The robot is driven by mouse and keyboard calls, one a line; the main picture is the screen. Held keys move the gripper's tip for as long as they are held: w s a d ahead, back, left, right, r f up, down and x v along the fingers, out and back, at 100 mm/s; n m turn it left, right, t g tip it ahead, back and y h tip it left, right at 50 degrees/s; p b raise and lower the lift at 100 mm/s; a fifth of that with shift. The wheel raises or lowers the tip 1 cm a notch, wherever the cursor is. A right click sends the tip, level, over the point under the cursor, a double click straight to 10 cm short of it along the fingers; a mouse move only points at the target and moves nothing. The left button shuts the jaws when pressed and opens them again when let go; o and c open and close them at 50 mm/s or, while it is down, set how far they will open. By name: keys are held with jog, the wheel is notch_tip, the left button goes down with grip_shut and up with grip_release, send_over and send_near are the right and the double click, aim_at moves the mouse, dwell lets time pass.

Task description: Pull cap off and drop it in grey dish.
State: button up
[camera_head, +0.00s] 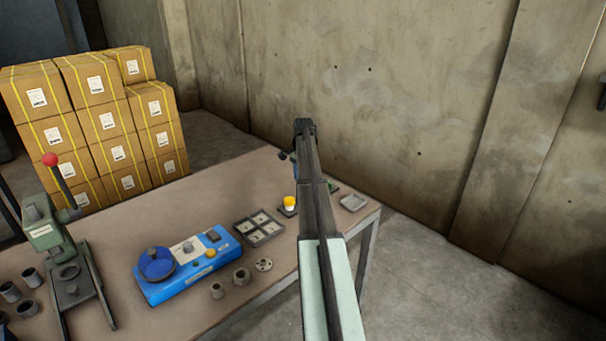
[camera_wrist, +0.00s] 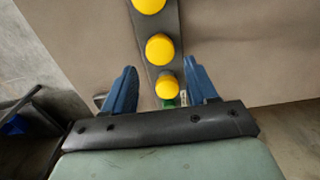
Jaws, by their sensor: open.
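In the wrist view, three yellow caps stand in a row along a dark strip (camera_wrist: 141,22): a far cap (camera_wrist: 150,4), a middle cap (camera_wrist: 160,48) and a near cap (camera_wrist: 168,86). Green shows just below the near cap. My gripper (camera_wrist: 160,66) is open, its blue fingers on either side of the near cap, with gaps and nothing held. The grey dish (camera_head: 353,202) lies at the table's right corner.
A blue device (camera_head: 187,273), a grey compartment tray (camera_head: 259,228) and small round parts (camera_head: 241,276) lie left of my arm on the table (camera_head: 215,195). A green lever press (camera_head: 50,235) stands at the far left. Boxes are stacked behind.

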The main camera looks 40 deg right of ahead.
jog(key=shift+f, duration=3)
jog(key=c, duration=0.8)
jog(key=shift+c, duration=0.2)
jog(key=shift+r, duration=0.3)
jog(key=shift+r, duration=2.55)
jog(key=shift+r, duration=0.15)
